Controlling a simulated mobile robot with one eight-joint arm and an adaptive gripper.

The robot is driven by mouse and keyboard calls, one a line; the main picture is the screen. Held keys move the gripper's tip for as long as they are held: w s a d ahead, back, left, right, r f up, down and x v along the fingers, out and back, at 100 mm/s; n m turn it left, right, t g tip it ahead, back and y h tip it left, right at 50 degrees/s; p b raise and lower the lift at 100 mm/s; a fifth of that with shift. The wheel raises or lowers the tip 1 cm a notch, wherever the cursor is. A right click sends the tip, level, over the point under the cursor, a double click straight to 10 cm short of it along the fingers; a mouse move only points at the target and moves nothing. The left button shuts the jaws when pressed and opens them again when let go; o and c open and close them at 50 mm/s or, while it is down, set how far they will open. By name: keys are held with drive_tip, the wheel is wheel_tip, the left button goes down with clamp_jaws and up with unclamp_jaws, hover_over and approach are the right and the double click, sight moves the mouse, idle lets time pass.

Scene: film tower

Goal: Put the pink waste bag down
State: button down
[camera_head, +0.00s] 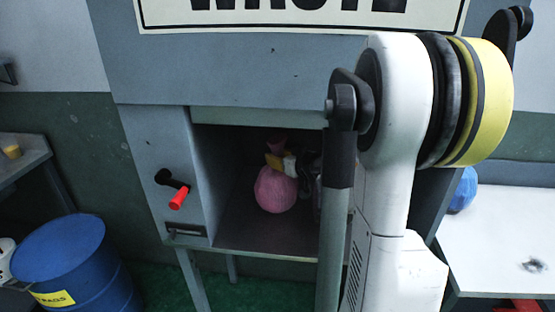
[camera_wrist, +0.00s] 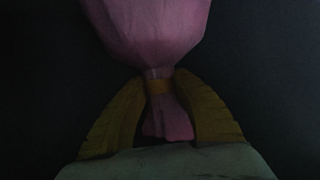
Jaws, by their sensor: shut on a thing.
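The pink waste bag (camera_head: 276,191) is inside the open compartment of the grey waste cabinet (camera_head: 150,150) in the head view. It hangs upright, its round body low, close to the compartment floor (camera_head: 255,238); I cannot tell whether it touches. My gripper (camera_head: 282,161) is at the bag's neck, inside the compartment, partly hidden by my arm. The background there is very dark.
The compartment's side walls and top edge are close around my arm. A red-handled lever (camera_head: 178,198) is on the cabinet front, left of the opening. A blue barrel (camera_head: 65,255) stands at lower left. A white table (camera_head: 510,230) with a blue bag (camera_head: 463,190) is at right.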

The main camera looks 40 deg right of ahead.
drive_tip(key=shift+f, duration=0.1)
drive_tip(key=c, duration=1.1)
unclamp_jaws()
